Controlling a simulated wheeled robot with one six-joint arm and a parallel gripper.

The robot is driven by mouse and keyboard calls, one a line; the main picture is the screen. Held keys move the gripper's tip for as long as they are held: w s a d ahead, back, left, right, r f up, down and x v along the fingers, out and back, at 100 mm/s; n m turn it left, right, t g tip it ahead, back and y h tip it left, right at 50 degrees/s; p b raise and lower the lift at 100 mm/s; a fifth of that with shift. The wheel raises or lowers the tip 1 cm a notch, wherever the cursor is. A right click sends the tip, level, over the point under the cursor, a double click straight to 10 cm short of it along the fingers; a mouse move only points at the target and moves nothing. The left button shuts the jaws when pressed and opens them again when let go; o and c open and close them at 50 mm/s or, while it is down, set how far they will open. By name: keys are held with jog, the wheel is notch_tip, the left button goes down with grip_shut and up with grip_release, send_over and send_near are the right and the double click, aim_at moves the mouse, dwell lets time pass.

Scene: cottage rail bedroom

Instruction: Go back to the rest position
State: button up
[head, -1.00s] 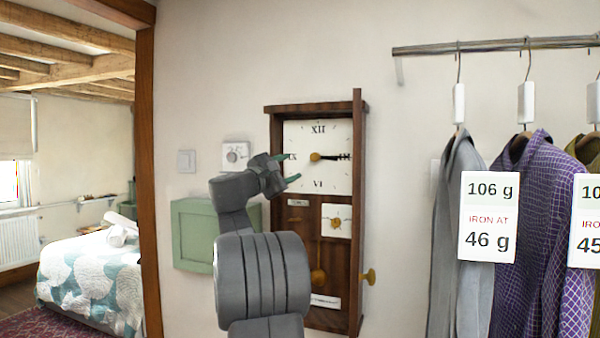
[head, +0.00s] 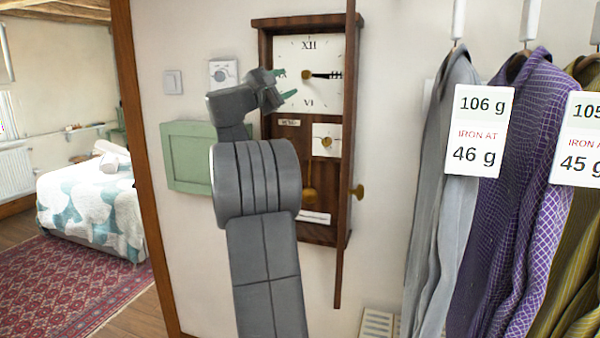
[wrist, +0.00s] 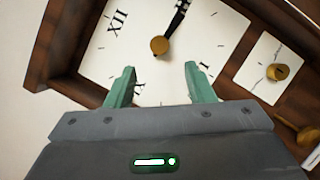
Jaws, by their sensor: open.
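My gripper (head: 284,84) is raised in front of the wall clock's white face (head: 322,62), with its green fingers apart and nothing between them. In the wrist view, the two green fingers (wrist: 155,85) are spread in front of the lower part of the tilted-looking dial (wrist: 195,60). A dark hand and a brass centre knob show on the dial. Whether the fingertips touch the clock cannot be told. The clock's brown wooden case (head: 265,48) has a long edge or door standing out on its right side.
A green wall box (head: 188,158) hangs left of the clock, with a dial thermostat (head: 222,73) and a switch (head: 173,82) above. At right, shirts with tags hang, including a grey one (head: 440,190) and a purple one (head: 510,190). A bed (head: 90,200) stands beyond the doorway.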

aim_at(304, 76)
jog(key=p+x, duration=0.3)
jog(key=x, duration=0.6)
jog(key=shift+s, duration=0.15)
